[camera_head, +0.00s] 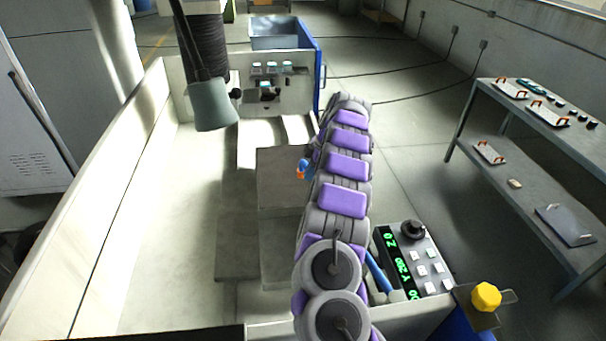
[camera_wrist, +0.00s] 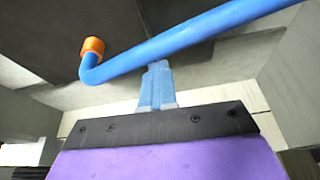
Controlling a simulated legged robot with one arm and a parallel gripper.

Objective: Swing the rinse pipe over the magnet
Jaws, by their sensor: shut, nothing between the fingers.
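The rinse pipe (camera_wrist: 190,40) is a blue tube with a bent end and an orange nozzle (camera_wrist: 93,46). It crosses the wrist view, rising to the right. My gripper (camera_wrist: 158,66) is shut and empty, its blue fingertips right at the near side of the pipe; I cannot tell whether they touch it. In the head view the orange nozzle (camera_head: 301,171) shows just left of my arm, above grey blocks (camera_head: 278,190). My arm hides my gripper and most of the pipe there. I cannot tell which grey block is the magnet.
A pale tank wall (camera_head: 100,180) bounds the left side. A grey column with a wide end (camera_head: 212,105) hangs at the back. A control panel (camera_head: 413,262) with green digits stands right of my arm. A two-level bench (camera_head: 520,165) is at the right.

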